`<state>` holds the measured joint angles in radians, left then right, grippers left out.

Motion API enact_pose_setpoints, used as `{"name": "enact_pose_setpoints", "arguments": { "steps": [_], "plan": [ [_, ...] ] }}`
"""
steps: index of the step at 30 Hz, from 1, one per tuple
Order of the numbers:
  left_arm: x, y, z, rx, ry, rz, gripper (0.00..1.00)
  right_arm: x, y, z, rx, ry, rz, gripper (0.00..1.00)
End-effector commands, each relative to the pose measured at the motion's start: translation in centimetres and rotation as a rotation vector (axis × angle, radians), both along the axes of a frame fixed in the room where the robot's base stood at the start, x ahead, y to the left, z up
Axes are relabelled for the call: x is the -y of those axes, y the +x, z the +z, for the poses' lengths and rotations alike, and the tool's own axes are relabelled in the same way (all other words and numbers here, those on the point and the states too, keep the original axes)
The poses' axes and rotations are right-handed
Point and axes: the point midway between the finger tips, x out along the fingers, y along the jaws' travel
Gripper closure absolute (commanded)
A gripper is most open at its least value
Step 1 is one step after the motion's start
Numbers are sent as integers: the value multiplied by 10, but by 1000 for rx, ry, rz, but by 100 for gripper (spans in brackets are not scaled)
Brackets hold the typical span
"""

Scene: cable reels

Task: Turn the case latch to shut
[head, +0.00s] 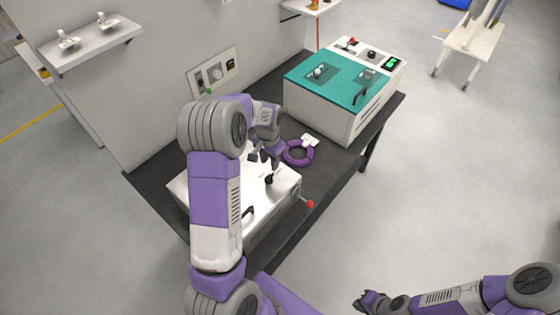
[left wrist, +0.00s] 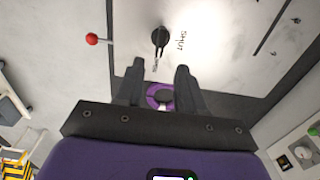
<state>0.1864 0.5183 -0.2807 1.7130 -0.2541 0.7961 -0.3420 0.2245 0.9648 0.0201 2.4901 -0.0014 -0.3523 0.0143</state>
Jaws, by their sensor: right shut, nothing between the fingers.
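The white case (head: 258,205) lies on the dark table, partly hidden behind my left arm. Its black latch (head: 269,180) is a small knob on the lid. In the left wrist view, the latch (left wrist: 160,38) has its narrow end toward a small label I cannot read clearly, and the word SHUT stands to its right. My left gripper (head: 264,161) is over the lid near the latch. Its fingers (left wrist: 160,68) are apart and empty, with the latch beyond their tips, not between them. My right gripper (head: 367,300) is shut and empty at the bottom, away from the table.
A red-ball lever (head: 310,204) sticks out from the case side. A purple ring (head: 291,158) lies on the table beside the case. A larger teal-topped box (head: 318,85) stands further back. A wall panel (head: 214,74) is behind the table.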

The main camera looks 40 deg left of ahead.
Motion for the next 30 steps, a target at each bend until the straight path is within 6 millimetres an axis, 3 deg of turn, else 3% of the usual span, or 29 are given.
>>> {"name": "enact_pose_setpoints", "arguments": {
  "steps": [13,25,30],
  "plan": [
    [0,-1,-63,-4,-2,0,62,0,0,7,0,0,-1,100],
    [0,-1,-73,-1,-1,0,62,0,0,7,-1,0,0,100],
    [0,-1,-73,-1,-1,0,86,0,0,7,-1,0,0,100]
  ]
}}
